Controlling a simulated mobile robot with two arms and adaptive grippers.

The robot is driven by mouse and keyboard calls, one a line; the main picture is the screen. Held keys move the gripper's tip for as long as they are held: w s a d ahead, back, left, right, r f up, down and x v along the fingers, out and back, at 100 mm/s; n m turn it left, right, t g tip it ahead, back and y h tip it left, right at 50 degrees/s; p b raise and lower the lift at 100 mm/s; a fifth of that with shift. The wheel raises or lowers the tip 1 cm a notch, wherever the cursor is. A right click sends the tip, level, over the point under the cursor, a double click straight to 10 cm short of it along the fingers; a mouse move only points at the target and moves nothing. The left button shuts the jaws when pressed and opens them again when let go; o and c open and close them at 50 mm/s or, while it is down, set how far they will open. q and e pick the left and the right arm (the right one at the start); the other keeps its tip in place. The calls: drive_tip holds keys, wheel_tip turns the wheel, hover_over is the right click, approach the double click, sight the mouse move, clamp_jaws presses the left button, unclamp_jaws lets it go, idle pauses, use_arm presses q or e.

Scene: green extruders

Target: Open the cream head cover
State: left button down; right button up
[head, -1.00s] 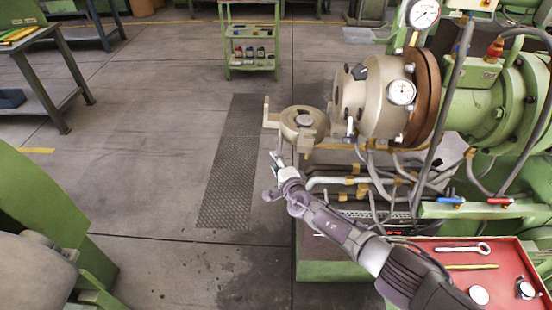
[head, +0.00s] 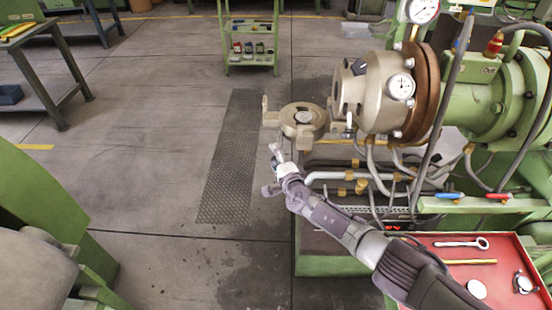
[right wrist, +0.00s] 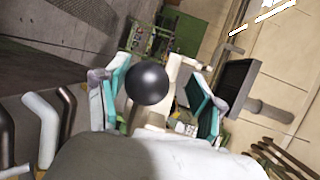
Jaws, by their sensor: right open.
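The cream head cover (head: 303,118) is a round plate with an upright lug at its left. It stands out to the left of the cream extruder head (head: 372,92), swung clear of the head's open left face and joined near its lower edge. My right gripper (head: 276,152) is open just below and left of the cover, with a visible gap to it. In the right wrist view, a black ball knob (right wrist: 147,83) on a stem shows between the spread teal-lined fingers (right wrist: 160,105); contact cannot be told. My left gripper is not in view.
Hoses and pipes (head: 360,178) hang below the head. A red tray (head: 500,262) with a wrench and loose parts lies at the lower right. A green shelf trolley (head: 250,62) stands at the back. The floor left of the cover is clear.

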drive_tip(key=shift+s+d+f, duration=0.2)
drive_tip(key=shift+s, duration=0.55)
drive_tip(key=v, duration=1)
drive_tip(key=shift+s+d+r, duration=0.15)
drive_tip(key=shift+d+r, duration=0.05)
drive_tip(key=shift+r, duration=0.15)
